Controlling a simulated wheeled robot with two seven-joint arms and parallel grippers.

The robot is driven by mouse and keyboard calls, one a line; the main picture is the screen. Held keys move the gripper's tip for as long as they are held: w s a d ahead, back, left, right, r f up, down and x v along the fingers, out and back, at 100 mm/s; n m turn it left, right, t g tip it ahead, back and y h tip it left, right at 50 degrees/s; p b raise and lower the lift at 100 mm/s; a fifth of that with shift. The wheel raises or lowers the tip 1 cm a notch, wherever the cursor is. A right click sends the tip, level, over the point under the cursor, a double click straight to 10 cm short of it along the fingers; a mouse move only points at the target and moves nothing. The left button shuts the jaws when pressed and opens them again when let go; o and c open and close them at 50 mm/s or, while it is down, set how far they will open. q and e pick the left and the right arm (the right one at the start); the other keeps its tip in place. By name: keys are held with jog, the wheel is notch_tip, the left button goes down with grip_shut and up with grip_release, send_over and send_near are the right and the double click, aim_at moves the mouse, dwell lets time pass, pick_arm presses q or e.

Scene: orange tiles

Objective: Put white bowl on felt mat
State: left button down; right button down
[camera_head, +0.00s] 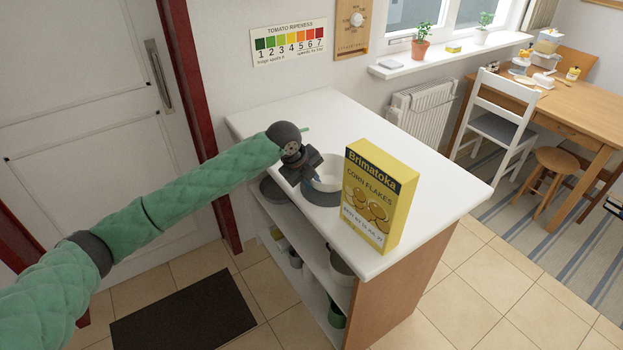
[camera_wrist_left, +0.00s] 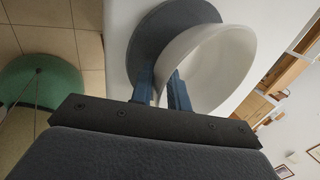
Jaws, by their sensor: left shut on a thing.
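The white bowl (camera_head: 329,170) is over the white counter, behind the cereal box in the head view. My left gripper (camera_head: 307,178) is shut on the near side of its rim. In the left wrist view, the bowl's wall (camera_wrist_left: 225,75) passes between the two blue fingers (camera_wrist_left: 164,82). The round grey felt mat (camera_head: 322,199) lies on the counter near its left edge. The bowl covers part of the mat (camera_wrist_left: 165,28) in both views. I cannot tell whether the bowl touches it. My right gripper is not in view.
A yellow corn flakes box (camera_head: 378,196) stands upright on the counter (camera_head: 400,140), just right of the mat. The counter's back and right are clear. Shelves below hold dishes, including a grey round one (camera_head: 272,190). A dark doormat (camera_head: 187,318) lies on the floor.

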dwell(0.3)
pick_arm(q)
jog(key=c, duration=1.3)
grip_release()
jog(key=shift+c, duration=0.2)
